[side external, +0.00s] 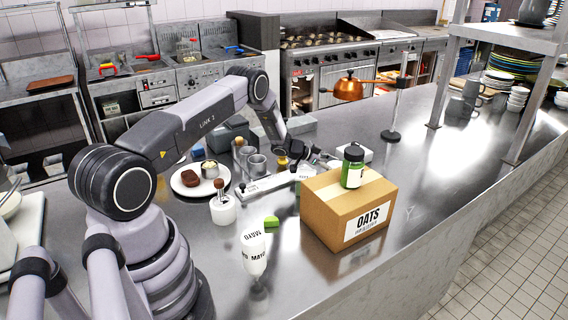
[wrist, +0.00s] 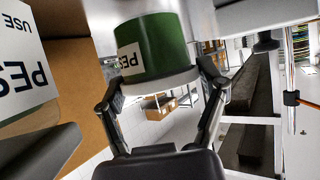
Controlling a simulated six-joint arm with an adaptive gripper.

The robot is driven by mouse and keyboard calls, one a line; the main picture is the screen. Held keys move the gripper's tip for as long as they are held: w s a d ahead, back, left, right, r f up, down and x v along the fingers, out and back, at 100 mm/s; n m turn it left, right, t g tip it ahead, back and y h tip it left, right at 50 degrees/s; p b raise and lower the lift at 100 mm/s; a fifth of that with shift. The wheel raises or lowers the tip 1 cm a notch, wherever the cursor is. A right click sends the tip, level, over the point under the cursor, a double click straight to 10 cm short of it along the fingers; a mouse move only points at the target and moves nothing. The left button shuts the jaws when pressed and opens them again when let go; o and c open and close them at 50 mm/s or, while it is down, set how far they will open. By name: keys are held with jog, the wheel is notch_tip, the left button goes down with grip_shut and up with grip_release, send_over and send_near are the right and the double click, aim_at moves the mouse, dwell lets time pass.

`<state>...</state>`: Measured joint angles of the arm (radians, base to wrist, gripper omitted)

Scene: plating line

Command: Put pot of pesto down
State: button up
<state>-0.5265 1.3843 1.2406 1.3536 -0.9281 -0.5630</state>
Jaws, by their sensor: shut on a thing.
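The pot of pesto (side external: 353,168) is a green jar with a dark lid and a pale label. In the side view it shows upright over the top of a cardboard box (side external: 322,205) marked OATS; I cannot tell whether its base touches the box. My gripper (side external: 338,162) comes in from the left, mostly level, and is shut on the pot. In the wrist view the two fingers stand on either side of the green pot (wrist: 160,45), whose label shows the letters PE. The label's remainder is hidden.
A white label with PES and USE (wrist: 22,65) shows at the left in the wrist view.

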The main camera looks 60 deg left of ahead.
jog(key=shift+f, duration=0.75)
dwell(0.4)
